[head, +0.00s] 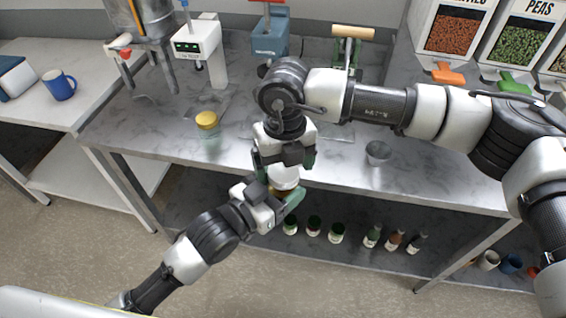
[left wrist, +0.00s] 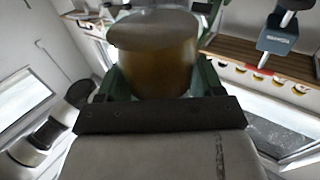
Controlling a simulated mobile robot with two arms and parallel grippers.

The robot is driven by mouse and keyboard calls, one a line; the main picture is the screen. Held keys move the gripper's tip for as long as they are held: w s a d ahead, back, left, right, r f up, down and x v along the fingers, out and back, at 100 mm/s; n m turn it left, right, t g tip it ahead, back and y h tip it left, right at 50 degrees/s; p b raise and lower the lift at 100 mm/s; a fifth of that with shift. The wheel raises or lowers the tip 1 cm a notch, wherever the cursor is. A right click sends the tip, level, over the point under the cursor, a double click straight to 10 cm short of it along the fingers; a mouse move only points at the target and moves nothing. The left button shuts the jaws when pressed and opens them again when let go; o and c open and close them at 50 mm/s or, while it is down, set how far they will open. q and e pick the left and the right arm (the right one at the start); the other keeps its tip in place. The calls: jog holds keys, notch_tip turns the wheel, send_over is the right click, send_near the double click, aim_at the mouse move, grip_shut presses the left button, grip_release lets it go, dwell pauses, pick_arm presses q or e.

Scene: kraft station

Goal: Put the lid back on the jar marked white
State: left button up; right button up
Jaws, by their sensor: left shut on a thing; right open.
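My left gripper (head: 279,194) is shut on a round jar-like thing (head: 284,177), held in front of the table's front edge. It has a pale, rounded white top in the head view. In the left wrist view it is a wide golden-brown cylinder (left wrist: 155,62) with a flat grey face, between green fingers. I cannot tell whether the white top is a separate lid, and no marking is readable. My right gripper (head: 284,160) is open just above, its fingers on either side of the white top; contact is unclear. Another jar with a yellow lid (head: 207,121) stands on the table.
The steel table (head: 330,170) holds a white scale device (head: 198,45), a blue device (head: 270,38) and a small metal cup (head: 378,152). Several small bottles (head: 372,236) stand on the shelf below. Dispensers (head: 455,32) are at back right. A blue mug (head: 59,85) stands at left.

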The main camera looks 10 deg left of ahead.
pick_arm(q)
jog(key=shift+r, duration=0.1)
pick_arm(e)
notch_tip(320, 180, up, 12)
jog(key=shift+w, duration=0.35)
dwell(0.6)
